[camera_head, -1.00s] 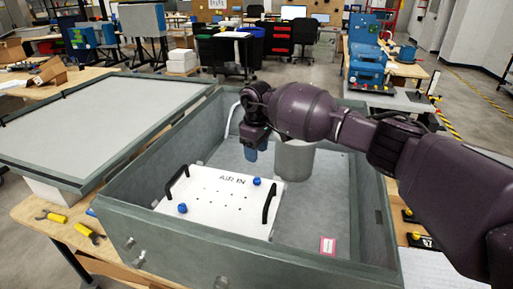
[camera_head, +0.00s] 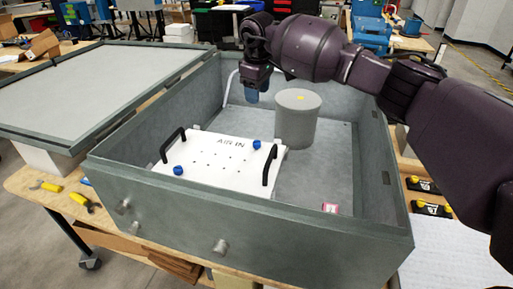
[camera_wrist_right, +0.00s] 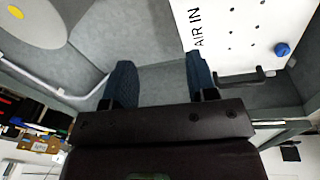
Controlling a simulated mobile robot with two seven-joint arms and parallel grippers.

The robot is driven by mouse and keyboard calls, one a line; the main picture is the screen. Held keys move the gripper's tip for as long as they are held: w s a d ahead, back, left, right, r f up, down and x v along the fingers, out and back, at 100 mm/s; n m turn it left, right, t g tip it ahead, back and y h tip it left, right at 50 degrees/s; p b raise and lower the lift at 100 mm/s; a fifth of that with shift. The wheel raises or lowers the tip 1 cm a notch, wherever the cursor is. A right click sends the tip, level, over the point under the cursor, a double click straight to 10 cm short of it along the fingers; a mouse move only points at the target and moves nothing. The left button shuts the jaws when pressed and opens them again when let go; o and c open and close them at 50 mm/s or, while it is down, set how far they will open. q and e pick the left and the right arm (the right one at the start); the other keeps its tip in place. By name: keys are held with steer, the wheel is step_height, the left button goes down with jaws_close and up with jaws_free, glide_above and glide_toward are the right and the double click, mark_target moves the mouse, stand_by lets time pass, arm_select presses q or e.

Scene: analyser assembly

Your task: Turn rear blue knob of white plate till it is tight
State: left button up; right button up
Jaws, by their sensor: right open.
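The white plate (camera_head: 215,168), marked AIR IN, lies in the grey box with a black handle at each side. Its rear blue knob (camera_head: 257,145) sits at the back right corner. Another blue knob (camera_head: 178,170) sits at the front left; it also shows in the right wrist view (camera_wrist_right: 282,49), where the rear knob is out of frame. My right gripper (camera_head: 252,97) points down above and behind the rear knob, clear of it. In the right wrist view its two blue fingers (camera_wrist_right: 160,82) are apart with nothing between them. My left gripper is not in view.
A grey cylinder (camera_head: 297,122) stands in the box to the right of my right gripper. The box walls (camera_head: 240,215) rise around the plate. A large grey lid (camera_head: 95,90) lies to the left. Yellow-handled tools (camera_head: 80,200) lie on the table.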

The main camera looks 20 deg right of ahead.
mark_target(257, 142)
steer(key=s+f+m+b, duration=0.1)
steer(key=f+m, duration=0.3)
steer(key=m, duration=0.4)
steer(key=s+f+m+g+b, duration=0.1)
steer(key=f+m+b, duration=0.3)
steer(key=m, duration=0.5)
steer(key=s+a+f+m+b, duration=0.1)
steer(key=f+m+b, duration=0.2)
steer(key=m, duration=0.6)
step_height(257, 142, down, 2)
steer(key=shift+f+g, duration=0.15)
steer(key=shift+g, duration=0.15)
steer(key=shift+f, duration=0.8)
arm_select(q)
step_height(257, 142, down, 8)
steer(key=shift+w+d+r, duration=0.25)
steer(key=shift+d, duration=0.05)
